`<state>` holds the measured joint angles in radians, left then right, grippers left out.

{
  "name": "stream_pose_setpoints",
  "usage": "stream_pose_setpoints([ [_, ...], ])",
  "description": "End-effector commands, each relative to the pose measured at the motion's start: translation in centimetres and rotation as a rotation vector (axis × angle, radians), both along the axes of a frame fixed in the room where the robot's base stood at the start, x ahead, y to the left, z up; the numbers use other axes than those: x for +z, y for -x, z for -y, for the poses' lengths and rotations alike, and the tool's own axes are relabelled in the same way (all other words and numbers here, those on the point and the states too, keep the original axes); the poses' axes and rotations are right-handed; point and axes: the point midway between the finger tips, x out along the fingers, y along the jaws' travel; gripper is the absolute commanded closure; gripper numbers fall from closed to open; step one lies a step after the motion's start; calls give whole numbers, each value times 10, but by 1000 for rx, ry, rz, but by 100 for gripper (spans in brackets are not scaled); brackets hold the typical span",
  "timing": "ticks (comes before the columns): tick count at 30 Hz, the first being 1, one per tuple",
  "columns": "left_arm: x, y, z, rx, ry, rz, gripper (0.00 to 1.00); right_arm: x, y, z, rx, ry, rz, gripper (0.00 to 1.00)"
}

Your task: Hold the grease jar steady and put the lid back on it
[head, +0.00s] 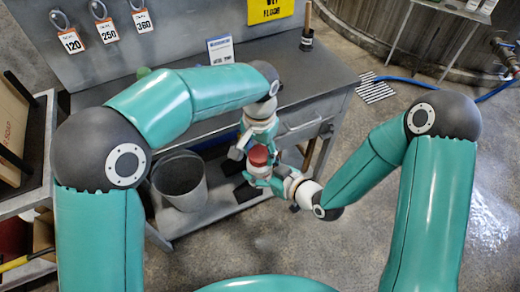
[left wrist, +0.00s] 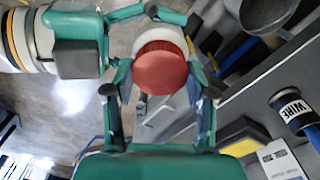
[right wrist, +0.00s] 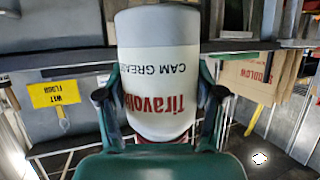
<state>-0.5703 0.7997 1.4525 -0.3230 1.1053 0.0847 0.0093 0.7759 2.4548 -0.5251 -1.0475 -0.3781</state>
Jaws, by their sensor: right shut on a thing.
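The grease jar (head: 259,168) is held in my right gripper (head: 262,178). In the right wrist view, its white body (right wrist: 158,78) with red lettering and a grey end fills the space between the fingers. The red lid (head: 258,155) shows at the top of the jar. In the left wrist view, the round red lid (left wrist: 160,72) covers most of the pale jar (left wrist: 163,38) behind it. My left gripper (left wrist: 160,80) has a finger on each side of the lid. I cannot tell whether these fingers touch it, or whether the lid is seated.
A grey bucket (head: 180,182) stands on the lower shelf, left of the grippers. The grey workbench (head: 310,82) is behind them, with a drawer at its front. A yellow sign (head: 270,10) hangs on the back panel. The floor (head: 385,125) to the right is mostly open.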

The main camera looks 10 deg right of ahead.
Motion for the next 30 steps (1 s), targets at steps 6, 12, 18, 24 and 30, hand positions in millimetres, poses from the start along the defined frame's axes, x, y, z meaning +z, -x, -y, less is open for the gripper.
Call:
stream_pose_setpoints([
  [6,0,0,-1,2,-1,1,15,1,0,0,-1,-1,2,100],
  [12,0,0,-1,3,-1,1,15,1,0,0,-1,-1,2,100],
  [18,5,-1,0,3,0,1,15,1,0,0,-1,-1,2,100],
  [24,33,-1,0,4,2,5,15,1,0,0,-1,-1,2,100],
  [30,74,-2,0,3,2,4,15,1,0,0,-1,-1,2,100],
])
